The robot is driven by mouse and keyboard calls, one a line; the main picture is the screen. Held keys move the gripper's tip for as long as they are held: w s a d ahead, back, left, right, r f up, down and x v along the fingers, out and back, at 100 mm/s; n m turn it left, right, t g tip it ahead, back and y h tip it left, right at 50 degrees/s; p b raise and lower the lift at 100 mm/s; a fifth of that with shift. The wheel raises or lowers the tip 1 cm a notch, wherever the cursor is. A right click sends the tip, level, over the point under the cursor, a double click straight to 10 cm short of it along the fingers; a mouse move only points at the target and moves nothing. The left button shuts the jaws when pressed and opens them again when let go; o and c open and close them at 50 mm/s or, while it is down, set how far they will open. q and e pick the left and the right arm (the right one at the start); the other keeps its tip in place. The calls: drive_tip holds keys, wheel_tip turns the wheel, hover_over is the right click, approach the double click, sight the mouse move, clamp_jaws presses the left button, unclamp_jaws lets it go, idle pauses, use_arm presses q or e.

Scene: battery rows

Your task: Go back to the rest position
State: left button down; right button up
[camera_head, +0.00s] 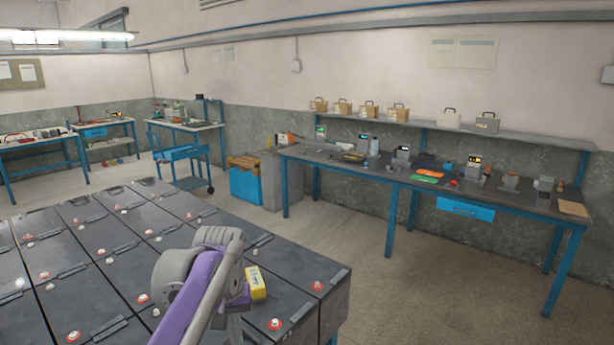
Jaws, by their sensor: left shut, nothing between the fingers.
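My left arm, grey and purple, rises from the bottom of the head view over the battery rows. My left gripper (236,298) is at this arm, small and partly hidden by its links; it is shut and empty. A small yellow block with dark marks (257,284) shows just right of it, above a battery top; whether they touch is unclear. The dark grey batteries (110,270) stand in close rows, with red-and-white terminal caps and flat dark bars on top. My right gripper is out of view.
A long blue-legged workbench (340,168) with instruments and tools stands along the right wall. Above it, a shelf (520,138) carries several cases. A blue cart (180,152) and a blue bin (245,187) stand behind the batteries. The floor (430,290) at right is clear.

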use_arm(q)
drive_tip(key=s+a+f+m+t, duration=0.1)
drive_tip(key=s+f+t, duration=0.1)
drive_tip(key=s+f, duration=0.6)
drive_tip(key=s+a+f+m+t, duration=0.1)
drive_tip(key=s+a+f+t, duration=0.1)
drive_tip(key=s+f, duration=0.5)
drive_tip(key=s, duration=0.5)
drive_tip(key=shift+s+f+t, duration=0.35)
drive_tip(key=shift+t, duration=0.05)
